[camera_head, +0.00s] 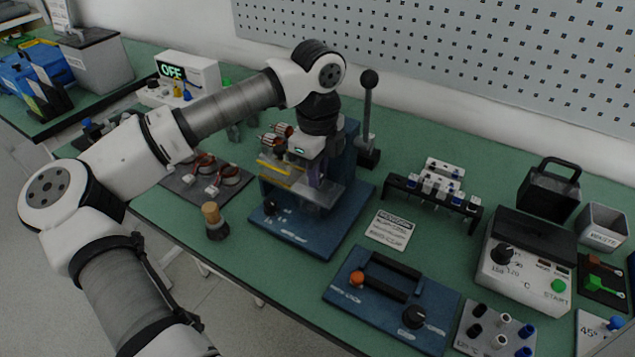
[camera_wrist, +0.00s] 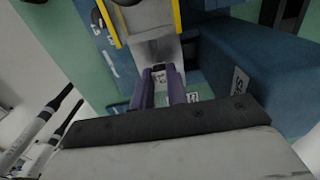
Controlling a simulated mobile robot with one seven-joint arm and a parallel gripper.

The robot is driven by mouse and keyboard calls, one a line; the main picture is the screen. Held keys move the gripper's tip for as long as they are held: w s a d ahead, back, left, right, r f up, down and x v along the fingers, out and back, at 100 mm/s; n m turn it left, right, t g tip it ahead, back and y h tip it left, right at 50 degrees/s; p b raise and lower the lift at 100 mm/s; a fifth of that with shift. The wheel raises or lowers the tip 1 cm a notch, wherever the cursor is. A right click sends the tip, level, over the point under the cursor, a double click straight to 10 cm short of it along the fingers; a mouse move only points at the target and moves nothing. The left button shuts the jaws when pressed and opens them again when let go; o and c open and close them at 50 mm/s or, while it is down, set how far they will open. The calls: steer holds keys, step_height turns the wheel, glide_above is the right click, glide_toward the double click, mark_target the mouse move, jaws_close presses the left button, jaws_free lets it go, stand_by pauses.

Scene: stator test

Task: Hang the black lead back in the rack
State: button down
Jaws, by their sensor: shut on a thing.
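My gripper (camera_head: 316,178) is over the blue test stand (camera_head: 338,232), low beside its grey block and yellow-edged part. In the wrist view my purple fingers (camera_wrist: 161,88) are closed around a small dark piece (camera_wrist: 158,69) at their tips. It looks like the end of the black lead; the rest of it is hidden. A black rack (camera_head: 472,209) with several white and blue pieces stands right of the stand. A small dark holder with a blue top (camera_head: 88,126) is at the left, partly behind my arm. I cannot tell which one is the lead rack.
A tester showing OFF (camera_head: 190,73) stands at the back left. A tall black-knobbed lever (camera_head: 367,110) rises behind the stand. A grey mat (camera_head: 180,187) with copper coils lies to the left, near a wooden-handled tool (camera_head: 212,216). A blue panel (camera_head: 385,322) lies in front.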

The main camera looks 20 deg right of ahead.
steer(key=shift+r+p, duration=1.05)
steer(key=shift+r, duration=1.25)
